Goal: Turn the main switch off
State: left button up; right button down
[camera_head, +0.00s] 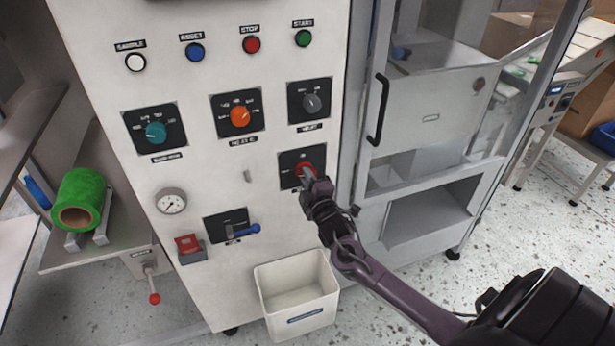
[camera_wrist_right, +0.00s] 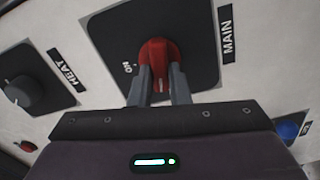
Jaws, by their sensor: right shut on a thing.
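The main switch is a red rotary knob (camera_head: 304,169) on a black plate on the front of the white cabinet. In the right wrist view the knob (camera_wrist_right: 157,52) sits beside the word ON, with a MAIN label at the plate's right edge. My right gripper (camera_head: 309,177) is shut on the red knob, with one finger on each side of it in the wrist view (camera_wrist_right: 163,82). The fingers hide part of the knob, and I cannot tell exactly where its pointer stands. My left gripper is not in view.
A grey HEAT knob (camera_head: 312,103) is above the main switch, and an orange knob (camera_head: 240,117) is up to its left. A blue-handled lever (camera_head: 243,231) is lower left. A white bin (camera_head: 300,299) stands below. A glazed door with a black handle (camera_head: 378,110) is close on the right.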

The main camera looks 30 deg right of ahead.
jog(key=shift+n, duration=1.3)
jog(key=c, duration=1.4)
grip_release()
jog(key=shift+f, duration=0.1)
jog(key=shift+o, duration=0.2)
jog(key=v, duration=0.7)
jog(key=shift+s+a+b, duration=0.15)
jog(key=shift+s+b, duration=0.25)
jog(key=shift+b, duration=0.05)
